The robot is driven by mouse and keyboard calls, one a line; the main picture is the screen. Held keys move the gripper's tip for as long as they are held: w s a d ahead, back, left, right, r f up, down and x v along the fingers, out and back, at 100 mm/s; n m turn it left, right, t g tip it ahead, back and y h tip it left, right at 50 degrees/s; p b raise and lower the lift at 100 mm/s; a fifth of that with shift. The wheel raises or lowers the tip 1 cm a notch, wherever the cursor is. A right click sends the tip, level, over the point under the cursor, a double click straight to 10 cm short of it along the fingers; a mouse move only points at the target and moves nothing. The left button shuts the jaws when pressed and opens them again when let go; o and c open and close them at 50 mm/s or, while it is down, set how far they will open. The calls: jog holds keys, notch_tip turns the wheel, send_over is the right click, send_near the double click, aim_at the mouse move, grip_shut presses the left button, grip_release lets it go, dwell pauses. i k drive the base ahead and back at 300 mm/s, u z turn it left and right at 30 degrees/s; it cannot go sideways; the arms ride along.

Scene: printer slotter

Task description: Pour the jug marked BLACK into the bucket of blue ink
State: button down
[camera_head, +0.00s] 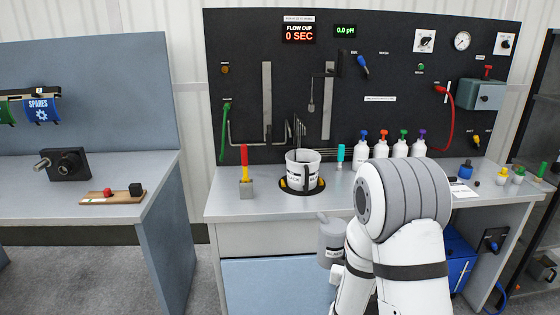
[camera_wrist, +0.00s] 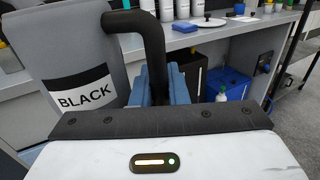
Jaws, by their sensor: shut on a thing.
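The jug marked BLACK is grey, with a black and white label and a black handle. It fills the left of the wrist view (camera_wrist: 78,85) and hangs near-upright before the bench in the head view (camera_head: 331,238). My gripper (camera_wrist: 160,88) is shut on its handle, blue-grey fingers either side; the arm mostly hides the gripper in the head view. A white bucket (camera_head: 303,158) stands on a dark round base on the bench, behind and left of the jug, apart from it. A paddle stands over the bucket.
A red-and-yellow-handled scraper (camera_head: 245,175) stands left of the bucket, and a teal-handled tool (camera_head: 340,155) right of it. Several white bottles (camera_head: 381,149) line the back. The bench's front left is clear.

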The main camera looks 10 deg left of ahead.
aim_at(302, 175)
jog(key=u, duration=0.65)
jog(key=i, duration=1)
jog(key=u, duration=0.15)
